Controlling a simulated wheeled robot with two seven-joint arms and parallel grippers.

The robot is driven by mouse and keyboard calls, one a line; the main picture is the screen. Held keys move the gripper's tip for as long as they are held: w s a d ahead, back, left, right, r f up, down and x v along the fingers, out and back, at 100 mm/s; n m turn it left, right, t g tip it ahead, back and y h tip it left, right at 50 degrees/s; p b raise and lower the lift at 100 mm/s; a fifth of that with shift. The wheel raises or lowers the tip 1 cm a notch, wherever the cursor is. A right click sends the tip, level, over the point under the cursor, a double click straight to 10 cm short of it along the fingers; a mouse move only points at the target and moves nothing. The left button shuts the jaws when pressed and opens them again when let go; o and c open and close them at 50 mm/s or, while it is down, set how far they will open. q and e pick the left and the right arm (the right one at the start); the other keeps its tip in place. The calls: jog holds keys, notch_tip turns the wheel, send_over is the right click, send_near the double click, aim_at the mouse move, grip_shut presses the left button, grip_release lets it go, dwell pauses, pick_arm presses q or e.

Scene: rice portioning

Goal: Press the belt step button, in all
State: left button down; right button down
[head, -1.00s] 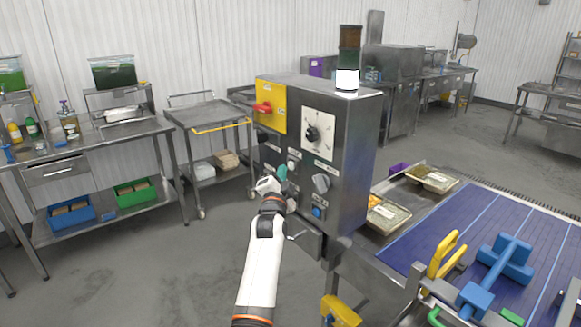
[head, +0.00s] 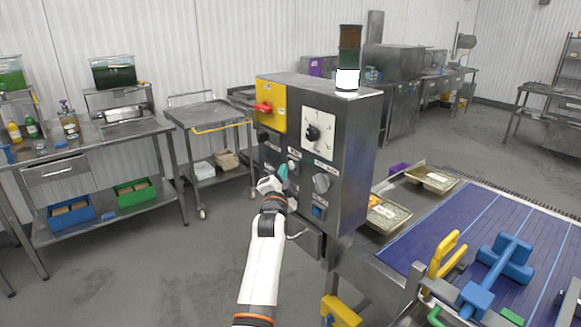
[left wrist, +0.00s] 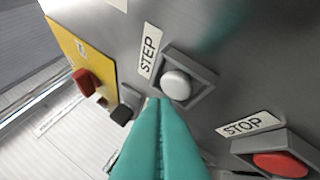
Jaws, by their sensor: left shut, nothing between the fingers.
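The control box (head: 346,190) stands at the middle of the head view. Its white step button (left wrist: 177,85) sits in a square grey frame beside a STEP label (left wrist: 149,51) in the left wrist view. My left gripper (head: 282,171) is shut and empty in front of the box's front panel. In the left wrist view its teal fingertips (left wrist: 161,101) are together just below the step button, overlapping the lower edge of its frame. I cannot tell whether they touch it. My right gripper is not in view.
A red stop button (left wrist: 281,163) sits to the lower right of the step button. A red switch (head: 263,107) is on a yellow plate. The blue belt (head: 452,222), with trays and a blue tool (head: 508,258), lies right of the box. The floor at left is clear.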

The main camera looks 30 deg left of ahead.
pick_arm(q)
jog(key=shift+w+d, duration=0.1)
jog(key=shift+w, duration=0.15)
